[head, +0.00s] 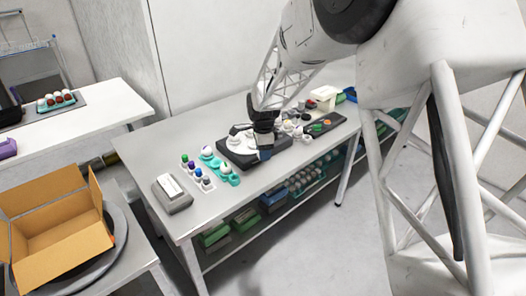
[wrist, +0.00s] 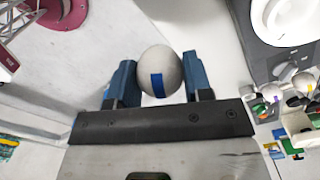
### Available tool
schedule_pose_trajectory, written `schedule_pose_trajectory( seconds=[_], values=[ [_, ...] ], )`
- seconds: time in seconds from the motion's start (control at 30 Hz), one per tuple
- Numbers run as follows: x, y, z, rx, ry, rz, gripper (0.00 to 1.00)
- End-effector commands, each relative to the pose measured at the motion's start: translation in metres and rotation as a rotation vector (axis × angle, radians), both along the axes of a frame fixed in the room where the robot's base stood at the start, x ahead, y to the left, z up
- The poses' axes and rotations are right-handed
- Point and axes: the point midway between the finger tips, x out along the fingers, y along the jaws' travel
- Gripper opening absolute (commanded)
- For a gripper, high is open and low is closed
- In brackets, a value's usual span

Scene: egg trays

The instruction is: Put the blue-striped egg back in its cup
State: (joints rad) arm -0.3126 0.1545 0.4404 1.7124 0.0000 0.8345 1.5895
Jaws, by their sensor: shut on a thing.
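The blue-striped egg (wrist: 160,73) is pale grey with a short blue band facing the wrist camera. My gripper (wrist: 157,80) is shut on it, with one blue finger on each side. In the head view my gripper (head: 263,150) is over the right front part of a dark two-plate device; I cannot make out the held egg there. A teal egg holder (head: 219,168) stands left of the device, with white, colour-marked eggs in it. I cannot tell which cup belongs to the striped egg.
The dark device (head: 230,158) has white round plates. Small coloured pieces in a white rack (head: 206,186) and a grey box (head: 172,194) stand at left. Several eggs and a dark tray (head: 325,126) lie to the right. The table's front strip is clear.

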Motion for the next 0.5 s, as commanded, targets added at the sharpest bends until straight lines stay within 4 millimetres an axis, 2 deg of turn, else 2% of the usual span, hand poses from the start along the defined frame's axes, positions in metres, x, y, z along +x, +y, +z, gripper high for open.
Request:
schedule_pose_trajectory(
  seconds=[0.27, 0.5],
  values=[
    [0.001, 0.001, 0.000, 0.000, 0.000, 0.000, 0.38],
    [0.011, 0.020, -0.002, 0.000, 0.000, 0.001, 0.38]
  ],
)
